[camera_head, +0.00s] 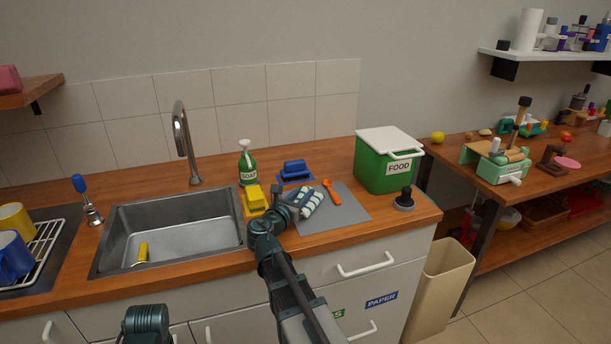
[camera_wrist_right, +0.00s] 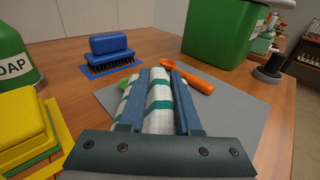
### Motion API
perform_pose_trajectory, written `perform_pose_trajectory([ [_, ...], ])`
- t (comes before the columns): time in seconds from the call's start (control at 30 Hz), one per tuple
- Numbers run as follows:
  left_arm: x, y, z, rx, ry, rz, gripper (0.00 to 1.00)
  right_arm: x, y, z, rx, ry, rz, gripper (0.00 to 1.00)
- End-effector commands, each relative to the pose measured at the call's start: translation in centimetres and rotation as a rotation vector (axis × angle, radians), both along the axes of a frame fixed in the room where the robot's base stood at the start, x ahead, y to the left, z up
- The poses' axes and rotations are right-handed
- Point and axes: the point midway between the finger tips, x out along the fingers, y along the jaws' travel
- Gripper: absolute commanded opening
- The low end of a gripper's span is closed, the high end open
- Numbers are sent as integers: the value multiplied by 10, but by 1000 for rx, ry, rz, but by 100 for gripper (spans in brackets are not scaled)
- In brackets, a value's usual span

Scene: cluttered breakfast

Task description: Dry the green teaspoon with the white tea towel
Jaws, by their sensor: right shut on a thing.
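The white tea towel with green stripes (camera_head: 311,199) lies on a grey mat (camera_head: 347,212) on the counter. My right gripper (camera_head: 303,201) is shut on it; in the right wrist view the towel (camera_wrist_right: 159,100) is between the two blue fingers (camera_wrist_right: 160,82). A bit of green, apparently the green teaspoon (camera_wrist_right: 124,83), shows just left of the left finger. The rest of it is hidden by the finger and towel, so I cannot tell whether the towel wraps it.
An orange spoon (camera_head: 332,192) lies right of the towel. A yellow sponge (camera_head: 255,198), soap bottle (camera_head: 248,165) and blue brush (camera_head: 295,170) stand close by. The sink (camera_head: 175,232) is left, the green food bin (camera_head: 383,170) right. The mat's front right is clear.

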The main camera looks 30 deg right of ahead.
Motion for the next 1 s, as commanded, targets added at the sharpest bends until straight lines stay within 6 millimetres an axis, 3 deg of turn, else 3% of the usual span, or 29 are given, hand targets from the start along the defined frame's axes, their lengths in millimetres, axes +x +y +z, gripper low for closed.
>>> perform_pose_trajectory([
  [0.23,0,0,0,0,0,0,61,-19,3,0,0,-1,0,0],
  [1.0,0,0,0,0,0,0,61,43,-5,-1,4,2,4,0],
])
